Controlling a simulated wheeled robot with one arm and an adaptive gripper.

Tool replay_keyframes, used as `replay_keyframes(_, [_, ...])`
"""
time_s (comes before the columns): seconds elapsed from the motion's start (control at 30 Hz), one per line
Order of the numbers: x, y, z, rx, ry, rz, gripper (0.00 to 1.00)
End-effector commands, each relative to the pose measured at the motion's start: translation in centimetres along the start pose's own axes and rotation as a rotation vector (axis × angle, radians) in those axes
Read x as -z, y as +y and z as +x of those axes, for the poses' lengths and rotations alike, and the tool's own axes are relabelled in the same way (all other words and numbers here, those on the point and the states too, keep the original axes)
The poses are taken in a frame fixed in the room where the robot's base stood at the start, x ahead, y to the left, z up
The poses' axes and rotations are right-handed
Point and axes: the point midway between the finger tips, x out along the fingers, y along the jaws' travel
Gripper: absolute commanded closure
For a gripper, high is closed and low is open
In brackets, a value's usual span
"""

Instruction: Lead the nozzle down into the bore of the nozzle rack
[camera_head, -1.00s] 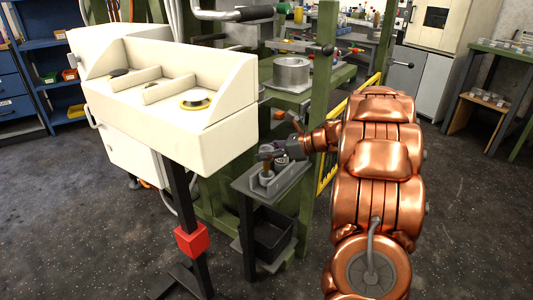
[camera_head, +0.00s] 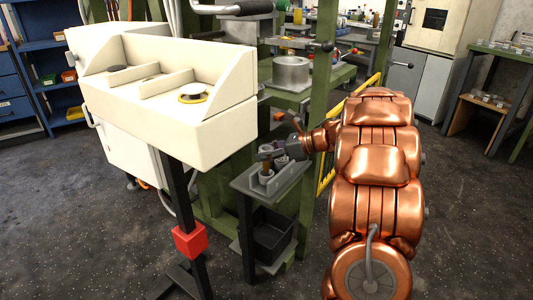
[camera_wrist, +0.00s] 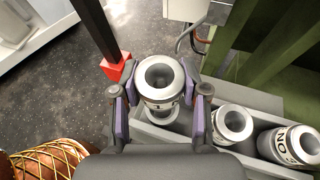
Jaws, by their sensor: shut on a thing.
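My gripper (camera_wrist: 158,108) is shut on a pale grey, round nozzle (camera_wrist: 160,78) with a dark central opening, its two purple-padded fingers on either side. The nozzle appears upright over the grey nozzle rack (camera_wrist: 150,134). Its lower end is hidden, so I cannot tell whether it is inside the bore. In the head view my gripper (camera_head: 279,150) is above the left part of the rack (camera_head: 287,179), and the held nozzle is small and partly hidden.
Two more pale nozzles, one nearer (camera_wrist: 232,124) and one lettered (camera_wrist: 290,146), stand to the right in the rack. The rack is on a small grey stand beside a green post (camera_head: 320,110). A white console (camera_head: 165,95) stands close at the left.

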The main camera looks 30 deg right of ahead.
Motion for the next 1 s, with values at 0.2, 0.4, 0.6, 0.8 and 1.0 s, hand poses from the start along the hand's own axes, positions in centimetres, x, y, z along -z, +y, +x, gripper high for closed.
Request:
replay_keyframes(0.2, [2.3, 0.0, 0.9, 0.000, 0.001, 0.000, 0.93])
replay_keyframes(0.4, [2.5, 0.0, 1.1, 0.001, 0.000, 0.001, 0.93])
replay_keyframes(0.6, [2.6, -0.1, 1.1, 0.000, 0.000, 0.001, 0.93])
replay_keyframes(0.8, [3.0, -0.1, 1.3, 0.000, 0.000, 0.000, 0.93])
replay_keyframes(1.0, [3.4, -0.1, 1.5, 0.000, 0.001, 0.000, 0.93])
